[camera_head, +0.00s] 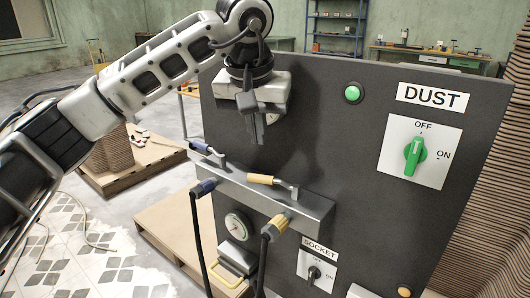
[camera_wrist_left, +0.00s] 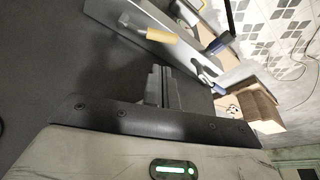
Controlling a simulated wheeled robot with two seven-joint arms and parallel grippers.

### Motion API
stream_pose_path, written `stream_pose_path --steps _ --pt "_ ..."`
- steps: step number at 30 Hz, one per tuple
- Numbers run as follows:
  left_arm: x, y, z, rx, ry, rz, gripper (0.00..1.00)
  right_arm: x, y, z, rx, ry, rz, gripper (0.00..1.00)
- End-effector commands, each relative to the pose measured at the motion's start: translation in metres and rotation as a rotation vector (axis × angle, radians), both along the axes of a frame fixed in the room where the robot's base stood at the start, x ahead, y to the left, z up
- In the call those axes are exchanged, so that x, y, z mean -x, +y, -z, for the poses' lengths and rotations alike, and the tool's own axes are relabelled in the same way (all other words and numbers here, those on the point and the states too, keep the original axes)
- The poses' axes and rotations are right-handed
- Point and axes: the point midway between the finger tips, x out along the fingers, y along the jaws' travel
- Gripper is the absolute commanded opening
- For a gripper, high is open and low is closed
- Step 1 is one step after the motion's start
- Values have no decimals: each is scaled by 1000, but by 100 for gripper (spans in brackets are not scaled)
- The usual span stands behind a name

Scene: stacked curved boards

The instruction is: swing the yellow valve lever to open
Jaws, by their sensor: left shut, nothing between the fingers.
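The yellow valve lever (camera_head: 260,179) lies roughly along the top of a grey manifold bar (camera_head: 240,188), its handle pointing left from its pivot. It also shows in the left wrist view (camera_wrist_left: 160,34). A similar blue lever (camera_head: 200,146) sits on the left part of the bar. My left gripper (camera_head: 257,138) is shut and empty, pointing down in front of the dark panel. It is above the bar, apart from the yellow lever. Its fingers show close together in the left wrist view (camera_wrist_left: 160,75). My right gripper is not in view.
The dark panel (camera_head: 330,140) carries a green button (camera_head: 352,93), a green DUST switch (camera_head: 414,155) and a SOCKET switch (camera_head: 314,272). Below the bar are a gauge (camera_head: 238,226) and hanging black hoses (camera_head: 264,255). Stacked curved boards (camera_head: 480,190) stand at right.

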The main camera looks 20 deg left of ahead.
Motion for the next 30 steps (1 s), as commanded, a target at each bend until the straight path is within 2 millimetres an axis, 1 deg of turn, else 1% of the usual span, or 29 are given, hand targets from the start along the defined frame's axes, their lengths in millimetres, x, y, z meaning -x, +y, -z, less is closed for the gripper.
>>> stream_pose_path --steps 9,12,15,21,30 --pt "-15 1 52 1 7 1 0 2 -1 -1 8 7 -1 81" --pt "-20 1 68 2 7 1 0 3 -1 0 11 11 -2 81" --pt "-24 1 80 3 6 0 0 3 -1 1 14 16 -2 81" --pt "-28 1 90 4 3 2 0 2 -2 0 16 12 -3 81" --pt "-28 0 91 5 3 2 0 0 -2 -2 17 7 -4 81"
